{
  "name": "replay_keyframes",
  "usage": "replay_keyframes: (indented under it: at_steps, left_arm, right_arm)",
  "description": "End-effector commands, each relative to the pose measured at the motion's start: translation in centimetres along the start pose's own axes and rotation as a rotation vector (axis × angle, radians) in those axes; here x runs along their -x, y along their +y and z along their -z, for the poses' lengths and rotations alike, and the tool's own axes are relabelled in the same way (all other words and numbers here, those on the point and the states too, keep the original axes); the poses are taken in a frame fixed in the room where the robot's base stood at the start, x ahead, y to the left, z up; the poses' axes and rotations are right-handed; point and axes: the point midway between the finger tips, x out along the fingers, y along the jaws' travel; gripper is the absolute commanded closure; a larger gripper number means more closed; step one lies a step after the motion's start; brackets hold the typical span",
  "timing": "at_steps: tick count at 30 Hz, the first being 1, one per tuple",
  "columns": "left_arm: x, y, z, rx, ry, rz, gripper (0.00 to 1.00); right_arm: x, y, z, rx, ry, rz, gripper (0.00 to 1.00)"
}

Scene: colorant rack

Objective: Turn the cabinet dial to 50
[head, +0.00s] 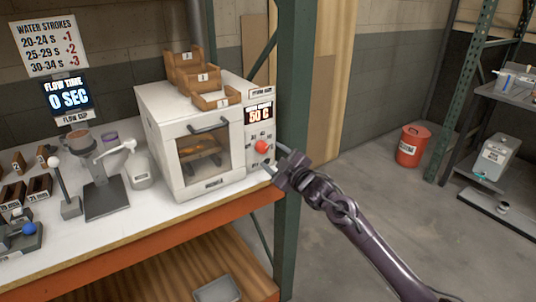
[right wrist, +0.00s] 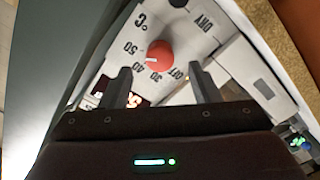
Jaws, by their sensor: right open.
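The white cabinet (head: 158,122) stands on the bench with its glass door closed. Its lit display (head: 259,114) reads 50 C in the head view. The red dial (head: 262,146) is on the panel right of the door. In the right wrist view the dial (right wrist: 160,53) is ringed by the marks OFF, 30, 40, 50 and DRY. A small pale mark on the dial faces the 40 to 50 side; its exact setting is hard to tell. My right gripper (head: 275,158) is open in front of the panel; its fingers (right wrist: 162,84) appear apart from the dial, with nothing between them. My left gripper is not in view.
Wooden trays (head: 190,78) sit on top of the cabinet. A green rack post (head: 293,110) rises close beside the panel. A dispenser bottle (head: 137,167) and a stand (head: 104,190) are left of the cabinet. The floor to the right is open, with a red bucket (head: 411,146) farther back.

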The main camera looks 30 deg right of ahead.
Motion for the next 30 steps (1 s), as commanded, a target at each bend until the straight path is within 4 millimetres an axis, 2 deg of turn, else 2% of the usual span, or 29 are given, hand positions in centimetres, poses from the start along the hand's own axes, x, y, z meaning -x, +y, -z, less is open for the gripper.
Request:
replay_keyframes:
  at_steps: [3, 9, 25, 28, 30]
  left_arm:
    - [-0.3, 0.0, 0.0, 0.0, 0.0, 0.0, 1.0]
    - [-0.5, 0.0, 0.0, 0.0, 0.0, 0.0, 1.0]
    - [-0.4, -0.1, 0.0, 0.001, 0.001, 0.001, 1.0]
    - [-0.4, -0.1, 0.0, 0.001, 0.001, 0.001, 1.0]
    - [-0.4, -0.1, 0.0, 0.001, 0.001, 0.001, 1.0]
  right_arm:
    - [1.7, -0.1, -0.1, 0.001, -0.001, 0.001, 0.44]
    - [3.0, 0.0, 0.0, 0.001, 0.0, 0.0, 0.44]
    - [3.1, 0.0, 0.0, 0.0, -0.001, 0.0, 0.44]
    - [3.1, -0.8, -1.1, -0.013, -0.02, 0.009, 0.44]
    - [3.2, -2.2, -3.1, -0.039, -0.059, 0.024, 0.44]
